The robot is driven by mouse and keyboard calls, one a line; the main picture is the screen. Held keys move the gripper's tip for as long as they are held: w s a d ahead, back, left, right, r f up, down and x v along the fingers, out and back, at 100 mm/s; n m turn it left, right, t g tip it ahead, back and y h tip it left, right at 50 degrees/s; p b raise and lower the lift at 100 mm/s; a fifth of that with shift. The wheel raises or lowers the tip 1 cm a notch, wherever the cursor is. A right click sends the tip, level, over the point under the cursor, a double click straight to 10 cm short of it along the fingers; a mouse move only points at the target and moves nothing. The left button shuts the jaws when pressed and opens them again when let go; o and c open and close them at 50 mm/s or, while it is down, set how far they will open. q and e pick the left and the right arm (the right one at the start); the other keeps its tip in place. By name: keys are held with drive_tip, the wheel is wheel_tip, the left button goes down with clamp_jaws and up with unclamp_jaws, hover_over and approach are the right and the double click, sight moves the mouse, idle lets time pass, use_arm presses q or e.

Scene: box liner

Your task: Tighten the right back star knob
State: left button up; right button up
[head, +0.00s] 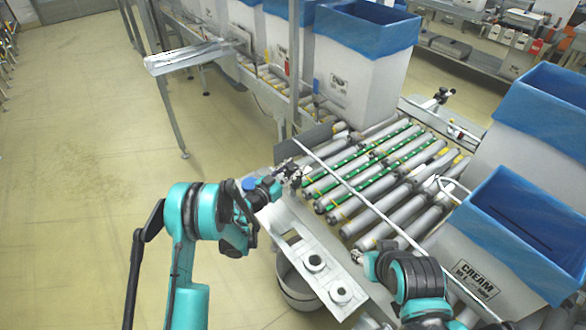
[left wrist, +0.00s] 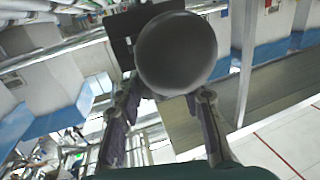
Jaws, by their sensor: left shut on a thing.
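My left gripper (head: 290,174) is at the near left corner of the roller conveyor, by a grey plate (head: 303,142). In the left wrist view its two fingers (left wrist: 168,95) reach up to either side of a smooth, dark grey round knob (left wrist: 176,50). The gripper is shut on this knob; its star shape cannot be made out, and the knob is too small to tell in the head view. My right gripper (head: 358,257) is low over the near side of the conveyor, beside the grey bracket. Its jaws are too small to read.
A long thin rail (head: 350,188) crosses diagonally over the rollers (head: 400,185). A blue-lined box (head: 362,65) stands behind; a CREAM box (head: 485,265) stands at right. A bracket with round holes (head: 312,262) and a bucket (head: 290,285) are in front. Floor at left is clear.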

sight(293, 166)
use_arm(q)
drive_tip(key=m+g+h, duration=0.2)
drive_tip(key=g, duration=0.1)
drive_tip(key=m+g+h, duration=0.3)
drive_tip(key=g, duration=0.1)
drive_tip(key=shift+w+a+m, duration=0.1)
drive_tip(key=shift+w+m, duration=0.05)
drive_tip(key=shift+m, duration=0.15)
drive_tip(key=shift+m+g+h, duration=0.4)
drive_tip(key=shift+m+g, duration=0.7)
drive_tip(key=shift+g, duration=0.55)
drive_tip(key=shift+m+g+h, duration=0.4)
drive_tip(key=shift+m+g, duration=0.7)
drive_tip(key=shift+g, duration=0.55)
drive_tip(key=o, duration=1.2)
drive_tip(key=shift+d, duration=0.2)
wheel_tip(293, 166, up, 10)
drive_tip(key=shift+f, duration=0.1)
